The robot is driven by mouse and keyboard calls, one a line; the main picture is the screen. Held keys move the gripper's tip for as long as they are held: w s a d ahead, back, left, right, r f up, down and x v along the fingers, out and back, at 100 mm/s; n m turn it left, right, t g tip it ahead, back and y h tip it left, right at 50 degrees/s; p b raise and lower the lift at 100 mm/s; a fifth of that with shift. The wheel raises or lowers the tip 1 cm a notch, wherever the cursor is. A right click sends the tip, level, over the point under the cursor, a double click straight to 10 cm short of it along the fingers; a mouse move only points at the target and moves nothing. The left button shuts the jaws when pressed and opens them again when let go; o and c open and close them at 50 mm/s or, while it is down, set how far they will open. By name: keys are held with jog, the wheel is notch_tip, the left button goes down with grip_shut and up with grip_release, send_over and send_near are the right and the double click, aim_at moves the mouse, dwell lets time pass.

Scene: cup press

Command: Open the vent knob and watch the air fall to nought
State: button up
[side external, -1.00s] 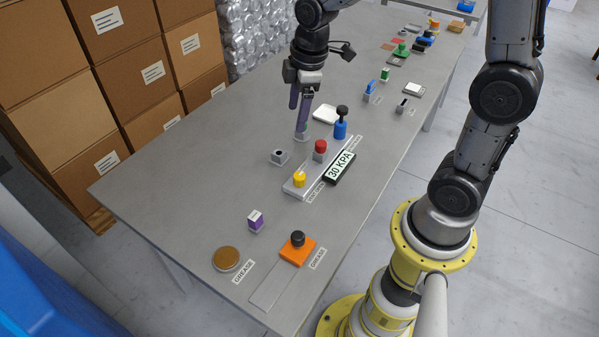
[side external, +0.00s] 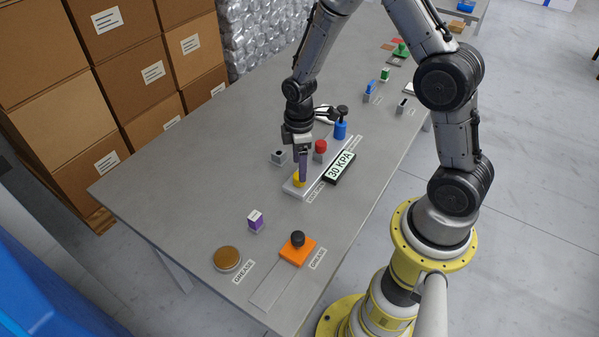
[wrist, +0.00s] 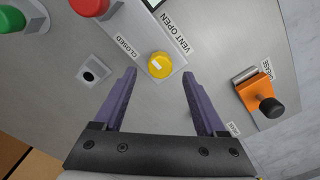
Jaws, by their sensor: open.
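The yellow vent knob (side external: 299,180) sits at the near end of a pale panel (side external: 293,192). In the wrist view the knob (wrist: 160,65) carries a white mark, with a CLOSED label to its left and a VENT OPEN label to its right. The black gauge (side external: 340,167) reads 30 KPA. My gripper (side external: 299,165) is just above the knob. In the wrist view my gripper's purple fingers (wrist: 158,85) are spread apart, and the knob shows beyond and between their tips. I cannot tell from the side whether a finger touches it.
A red button (side external: 320,147) and a blue black-topped plunger (side external: 341,125) stand farther along the panel. A grey socket block (side external: 279,157) is left of it. An orange block with a black knob (side external: 297,249) and a brown disc (side external: 227,258) lie nearer. The table between them is mostly clear.

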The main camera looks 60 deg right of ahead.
jog(key=shift+f, duration=1.85)
grip_shut()
